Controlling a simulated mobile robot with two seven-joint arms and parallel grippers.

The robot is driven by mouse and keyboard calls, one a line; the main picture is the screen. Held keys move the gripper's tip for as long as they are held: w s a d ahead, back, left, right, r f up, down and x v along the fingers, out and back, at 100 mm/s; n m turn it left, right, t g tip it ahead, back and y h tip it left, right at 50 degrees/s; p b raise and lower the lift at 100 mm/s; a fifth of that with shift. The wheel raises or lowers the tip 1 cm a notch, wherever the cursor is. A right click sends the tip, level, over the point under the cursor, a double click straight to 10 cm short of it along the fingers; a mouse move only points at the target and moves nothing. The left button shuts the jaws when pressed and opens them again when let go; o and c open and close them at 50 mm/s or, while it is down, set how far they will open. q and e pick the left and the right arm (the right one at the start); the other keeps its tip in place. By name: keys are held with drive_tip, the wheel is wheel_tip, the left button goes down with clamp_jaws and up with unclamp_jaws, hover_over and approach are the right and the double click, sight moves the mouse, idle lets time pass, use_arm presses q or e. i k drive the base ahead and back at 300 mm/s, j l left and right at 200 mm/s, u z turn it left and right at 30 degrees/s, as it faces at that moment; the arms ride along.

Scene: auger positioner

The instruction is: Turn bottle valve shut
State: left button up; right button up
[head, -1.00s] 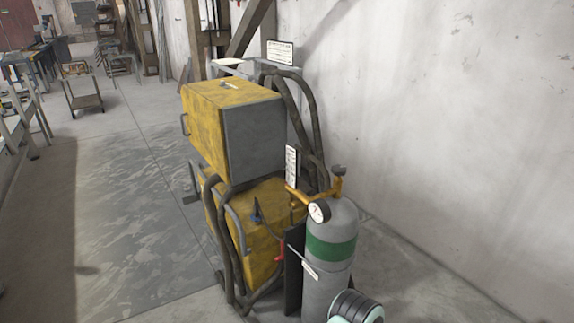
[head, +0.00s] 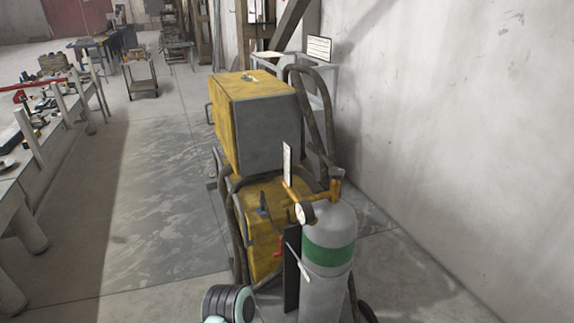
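The grey gas bottle (head: 326,275) with a green band (head: 328,249) stands upright at the lower middle of the head view. Its brass valve (head: 335,189) sits on top, with a brass fitting reaching left to a round white-faced gauge (head: 305,212). I cannot tell from this view whether the valve is open or shut. Neither gripper shows. Only a black-ringed, teal part of one of my arms shows at the bottom edge, left of the bottle.
The yellow and grey machine (head: 262,130) stands behind and left of the bottle, with dark hoses around it. A white wall (head: 450,130) closes the right side. A cluttered workbench (head: 40,150) runs along the left. The floor (head: 150,210) between bench and machine is clear.

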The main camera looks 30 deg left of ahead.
sight(336, 173)
drive_tip(key=i+l+u, duration=0.15)
drive_tip(key=u, duration=0.25)
drive_tip(key=i+l+u, duration=0.15)
drive_tip(key=u, duration=0.3)
drive_tip(key=i+l+u, duration=0.1)
drive_tip(key=l+u, duration=0.3)
